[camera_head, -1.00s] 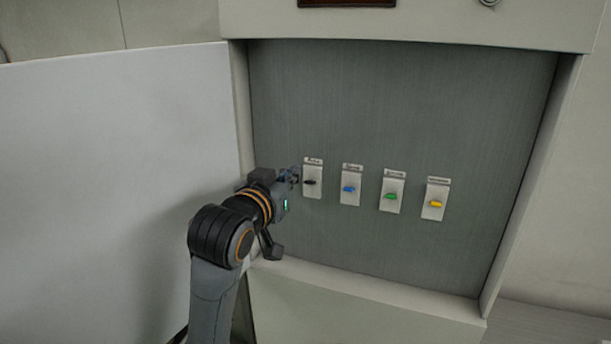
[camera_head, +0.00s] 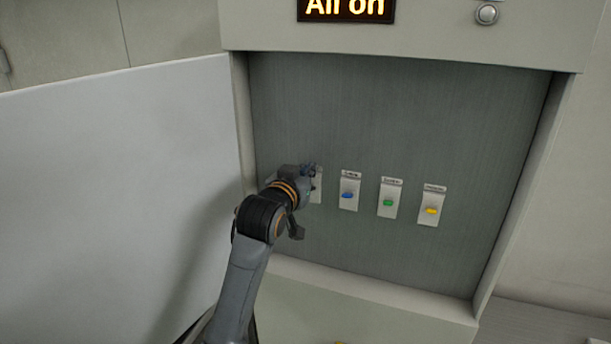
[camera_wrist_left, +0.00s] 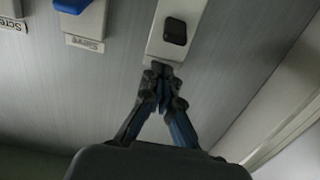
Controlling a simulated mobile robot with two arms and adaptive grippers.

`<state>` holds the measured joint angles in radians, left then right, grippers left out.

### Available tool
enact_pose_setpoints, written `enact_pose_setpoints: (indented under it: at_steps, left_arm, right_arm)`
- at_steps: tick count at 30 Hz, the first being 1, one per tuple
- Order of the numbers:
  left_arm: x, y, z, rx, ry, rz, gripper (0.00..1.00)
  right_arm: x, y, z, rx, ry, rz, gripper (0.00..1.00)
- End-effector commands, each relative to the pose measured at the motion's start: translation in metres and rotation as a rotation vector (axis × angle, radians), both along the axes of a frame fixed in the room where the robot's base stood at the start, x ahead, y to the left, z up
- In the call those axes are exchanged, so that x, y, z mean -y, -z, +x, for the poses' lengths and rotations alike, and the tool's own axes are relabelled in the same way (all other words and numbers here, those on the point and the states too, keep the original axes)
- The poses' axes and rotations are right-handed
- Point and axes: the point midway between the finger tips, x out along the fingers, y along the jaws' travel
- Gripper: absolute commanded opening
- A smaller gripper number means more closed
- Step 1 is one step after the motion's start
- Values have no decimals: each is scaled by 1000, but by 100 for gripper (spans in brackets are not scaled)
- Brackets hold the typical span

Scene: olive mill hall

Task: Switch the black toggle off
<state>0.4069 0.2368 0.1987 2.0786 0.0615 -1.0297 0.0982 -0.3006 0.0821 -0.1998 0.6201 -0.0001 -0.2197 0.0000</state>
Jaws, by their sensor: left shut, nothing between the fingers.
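The black toggle (camera_wrist_left: 175,31) sits on its white plate (camera_wrist_left: 158,46) in the left wrist view. In the head view my gripper hides the toggle, and only the right part of its plate (camera_head: 318,187) shows. My left gripper (camera_head: 312,170) is at this plate, the leftmost of the row. In the left wrist view its fingertips (camera_wrist_left: 162,73) are together and empty, at the plate's near edge and short of the toggle. I cannot tell if they touch the plate. My right gripper is not in view.
To the right are a blue toggle (camera_head: 348,195), a green toggle (camera_head: 388,203) and a yellow toggle (camera_head: 432,211) on similar labelled plates. A display (camera_head: 346,10) above reads "All on", beside a round button (camera_head: 487,14). A white panel (camera_head: 110,190) stands left of the recess.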

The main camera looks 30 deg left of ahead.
Motion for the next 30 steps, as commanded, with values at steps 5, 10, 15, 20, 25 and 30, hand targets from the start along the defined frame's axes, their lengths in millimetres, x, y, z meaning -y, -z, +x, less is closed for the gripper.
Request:
enact_pose_setpoints:
  at_steps: [5,10,15,20,25,30]
  left_arm:
    - [2,22,-9,-9,0,-3,0]
    - [3,29,-13,-5,0,-2,0]
    - [3,30,-13,-3,0,-1,0]
    - [3,29,-13,-2,0,0,0]
    - [3,33,-14,18,0,4,0]
    - [3,36,-15,79,-1,19,0]
  right_arm:
    - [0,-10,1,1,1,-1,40]
    - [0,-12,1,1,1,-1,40]
    - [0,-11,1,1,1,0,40]
    - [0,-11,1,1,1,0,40]
    - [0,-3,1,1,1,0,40]
    - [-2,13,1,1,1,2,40]
